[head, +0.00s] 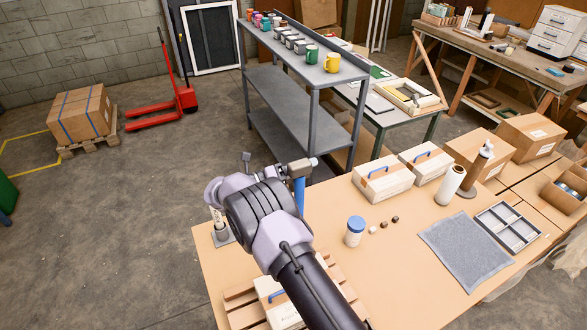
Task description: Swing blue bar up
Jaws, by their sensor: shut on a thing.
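The blue bar (299,192) hangs roughly upright just right of my wrist. Its top meets a grey metal end piece (301,168) of the fly press, and its lower part runs down beside my arm. A small grey knob (247,157) shows above my wrist, and a grey base (222,237) shows at the table's left edge. My arm and wrist cover most of the press. My gripper's fingers are hidden behind my wrist, so I cannot see whether they touch the bar.
The tan table (400,270) holds a blue-lidded jar (355,231), boxes with blue handles (383,180), a grey mat (465,250) and a divided tray (508,228). A grey shelf rack (290,107) stands behind. Floor at left is open before a red pallet truck (160,118).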

